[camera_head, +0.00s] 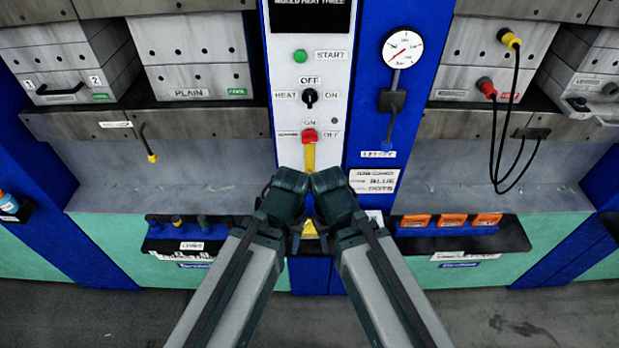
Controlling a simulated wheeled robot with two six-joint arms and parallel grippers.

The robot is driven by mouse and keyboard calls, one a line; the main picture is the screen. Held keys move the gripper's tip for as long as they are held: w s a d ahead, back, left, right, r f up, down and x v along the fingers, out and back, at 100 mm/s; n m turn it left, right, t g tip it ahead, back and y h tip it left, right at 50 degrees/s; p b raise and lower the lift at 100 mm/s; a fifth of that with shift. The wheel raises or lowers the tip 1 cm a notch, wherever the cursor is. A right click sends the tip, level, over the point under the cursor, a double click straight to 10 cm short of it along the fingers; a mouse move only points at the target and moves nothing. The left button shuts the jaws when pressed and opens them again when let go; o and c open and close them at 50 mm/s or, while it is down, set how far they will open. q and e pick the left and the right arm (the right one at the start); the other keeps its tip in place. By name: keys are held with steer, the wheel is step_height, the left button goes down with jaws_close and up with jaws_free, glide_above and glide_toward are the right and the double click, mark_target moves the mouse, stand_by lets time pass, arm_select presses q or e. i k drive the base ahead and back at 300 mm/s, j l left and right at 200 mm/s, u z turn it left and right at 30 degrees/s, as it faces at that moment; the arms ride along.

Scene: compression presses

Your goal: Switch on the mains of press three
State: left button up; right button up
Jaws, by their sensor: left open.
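The white control panel (340,75) in the middle carries a partly cut-off sign that reads like "MOULD HEAT THREE". Low on it is a red rotary switch (310,136) on a yellow backing, with ON above it and OFF to its right. Its exact turn is too small to read surely. My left gripper (291,188) is just below the switch, apart from it in the picture, open, with its fingers mostly hidden. My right gripper (334,188) is close beside it on the right, its fingers hidden too. Neither visibly holds anything.
Above the switch are a black HEAT knob (310,97) and a green START button (300,56). A round gauge (402,48) is at right. Black cables (494,140) hang at the right press. A shelf (515,235) holds orange blocks (452,220).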

mark_target(310, 135)
steer(key=k+l, duration=0.25)
steer(key=l, duration=0.15)
steer(key=k+l, duration=0.2)
steer(key=l, duration=0.25)
steer(key=k+l+u, duration=0.1)
steer(key=k+l, duration=0.15)
steer(key=l, duration=0.2)
